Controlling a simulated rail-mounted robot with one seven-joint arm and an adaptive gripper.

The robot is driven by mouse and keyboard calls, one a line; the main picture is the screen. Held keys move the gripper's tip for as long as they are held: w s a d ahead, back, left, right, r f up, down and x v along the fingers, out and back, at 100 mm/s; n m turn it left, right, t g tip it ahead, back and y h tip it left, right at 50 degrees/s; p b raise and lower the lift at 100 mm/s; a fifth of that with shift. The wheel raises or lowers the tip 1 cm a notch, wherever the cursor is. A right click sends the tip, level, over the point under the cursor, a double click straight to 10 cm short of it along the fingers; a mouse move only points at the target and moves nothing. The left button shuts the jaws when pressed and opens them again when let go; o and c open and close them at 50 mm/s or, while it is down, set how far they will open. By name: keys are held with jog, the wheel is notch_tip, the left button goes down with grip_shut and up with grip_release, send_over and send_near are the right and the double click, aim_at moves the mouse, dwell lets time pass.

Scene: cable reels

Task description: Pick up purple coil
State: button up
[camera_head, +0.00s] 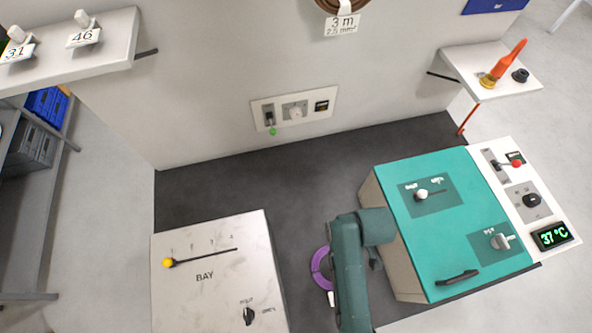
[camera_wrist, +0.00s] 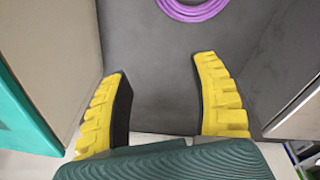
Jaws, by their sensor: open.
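The purple coil (camera_head: 317,267) is a ring lying on the dark grey floor area between the BAY cabinet and the teal machine, partly hidden behind my arm in the head view. Something small and white shows at its lower edge. In the wrist view only a curved part of the coil (camera_wrist: 196,14) shows at the top edge. My gripper (camera_wrist: 162,70) has its two yellow ribbed fingers spread wide, with only dark floor between them. The coil lies beyond the fingertips, apart from them. The fingers cannot be made out in the head view.
The white BAY cabinet (camera_head: 210,297) stands left of the coil and the teal-topped machine (camera_head: 455,235) stands right. A wall with a switch panel (camera_head: 293,108) is behind. A shelf (camera_head: 490,72) at upper right holds an orange-and-yellow item. Dark floor (camera_head: 300,190) behind the coil is clear.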

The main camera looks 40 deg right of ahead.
jog(key=shift+g+y, duration=0.5)
jog(key=shift+g, duration=0.2)
jog(key=s+f, duration=0.1)
jog(key=f, duration=0.4)
jog(key=s+f+b, duration=0.1)
jog(key=s+f, duration=0.1)
jog(key=f, duration=0.2)
jog(key=s+f, duration=0.1)
jog(key=f, duration=0.4)
jog(key=shift+s+a+f+b, duration=0.2)
jog(key=shift+a+f+b, duration=0.05)
jog(key=shift+f+b, duration=0.1)
jog(key=f, duration=0.5)
jog(key=shift+a+b, duration=0.2)
jog(key=shift+b, duration=0.2)
jog(key=shift+s, duration=0.1)
grip_shut()
